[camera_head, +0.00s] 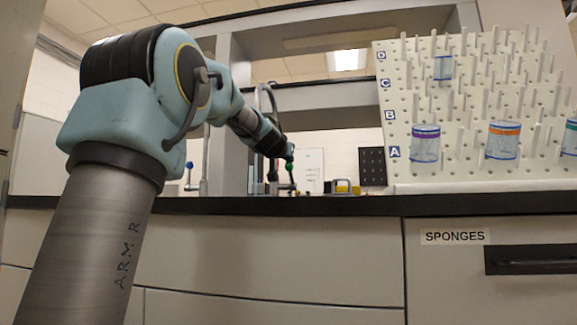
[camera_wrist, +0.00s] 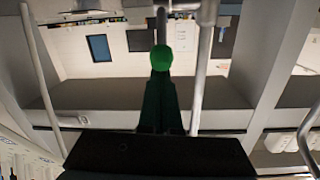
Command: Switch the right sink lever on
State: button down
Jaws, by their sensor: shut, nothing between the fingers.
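My gripper (camera_head: 288,156) is at the end of the arm, in front of the sink fittings beyond the counter in the head view. In the wrist view its dark green fingers (camera_wrist: 161,78) are together, with nothing between them. A bright green round knob (camera_wrist: 162,56) on a grey rod (camera_wrist: 161,22) stands right at the fingertips. It looks like a tap lever; I cannot tell whether the fingers touch it or which way the lever is set. A pale vertical pipe (camera_wrist: 203,62) runs just right of it. The fittings are very small in the head view.
A dark counter edge (camera_head: 330,205) runs across the head view. A white pegboard (camera_head: 460,110) with several beakers stands at right. A tall curved pipe (camera_head: 262,120) rises near my forearm. A grey post (camera_wrist: 278,60) stands right in the wrist view.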

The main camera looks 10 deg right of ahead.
aim_at(289, 168)
jog(key=shift+a+f+b, duration=0.15)
jog(key=shift+f+b, duration=0.05)
jog(key=shift+b, duration=0.2)
jog(key=shift+s+f+b, duration=0.1)
jog(key=shift+s+b, duration=0.15)
jog(key=shift+b, duration=0.35)
jog(key=shift+f, duration=0.1)
jog(key=shift+s+f+b, duration=0.15)
jog(key=shift+f+b, duration=0.05)
jog(key=shift+b, duration=0.55)
jog(key=f+b, duration=0.1)
jog(key=b, duration=0.1)
jog(key=s+f+b, duration=0.1)
jog(key=b, duration=0.1)
jog(key=shift+s+a+b, duration=0.1)
jog(key=shift+a+b, duration=0.2)
jog(key=shift+s+a+f+b, duration=0.15)
jog(key=shift+f+b, duration=0.15)
jog(key=shift+b, duration=0.2)
jog(key=shift+f, duration=0.1)
